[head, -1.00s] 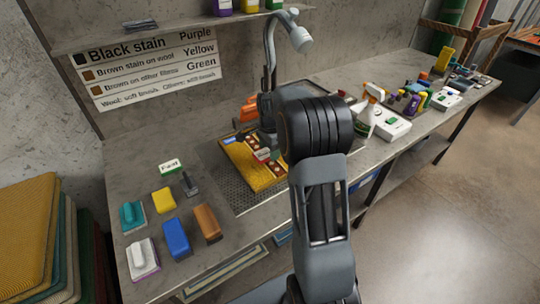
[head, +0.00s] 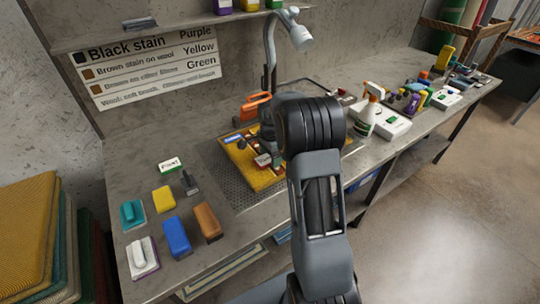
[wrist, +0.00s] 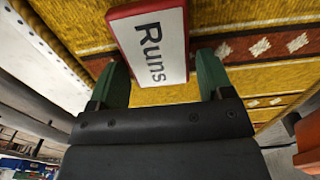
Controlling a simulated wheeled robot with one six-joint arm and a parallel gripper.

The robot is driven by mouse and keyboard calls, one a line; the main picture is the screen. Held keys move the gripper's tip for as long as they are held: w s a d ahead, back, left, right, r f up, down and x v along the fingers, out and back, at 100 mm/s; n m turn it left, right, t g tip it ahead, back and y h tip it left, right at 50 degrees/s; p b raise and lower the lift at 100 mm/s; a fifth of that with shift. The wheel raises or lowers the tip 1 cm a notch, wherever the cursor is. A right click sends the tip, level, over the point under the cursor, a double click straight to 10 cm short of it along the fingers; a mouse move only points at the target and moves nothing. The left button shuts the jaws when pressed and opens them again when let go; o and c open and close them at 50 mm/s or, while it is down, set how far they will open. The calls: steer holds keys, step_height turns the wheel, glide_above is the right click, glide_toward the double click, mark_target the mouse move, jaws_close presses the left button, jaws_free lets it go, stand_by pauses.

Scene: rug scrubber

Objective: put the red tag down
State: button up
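The red tag (wrist: 150,48) is a white card with red edges and the word "Runs". In the head view the tag (head: 263,160) shows small below my gripper (head: 266,152), over the yellow patterned rug (head: 262,180). Whether the tag touches the rug is unclear. My wrist hides part of the rug.
Several blocks and brushes, such as a blue block (head: 177,238), lie at the left front of the bench. A green-edged card (head: 170,165) stands behind them. A lamp-like fixture (head: 300,38) rises behind my arm. A spray bottle (head: 366,118) stands to the right.

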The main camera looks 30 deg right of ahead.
steer(key=shift+o, duration=0.8)
steer(key=shift+r, duration=0.1)
step_height(320, 180, up, 12)
steer(key=s+a+r+n+t, duration=0.2)
steer(key=s+a+r+n, duration=0.2)
steer(key=s+a+n, duration=0.4)
steer(key=s+a+f+n, duration=0.2)
steer(key=s+n, duration=0.2)
steer(key=s, duration=0.3)
steer(key=s+a+f+n+t, duration=0.1)
steer(key=s+a+f+n, duration=0.1)
steer(key=s, duration=0.5)
steer(key=a+n, duration=0.1)
steer(key=n, duration=0.1)
steer(key=shift+s+f+n+t, duration=0.15)
steer(key=shift+n+t, duration=0.15)
steer(key=shift+n, duration=0.1)
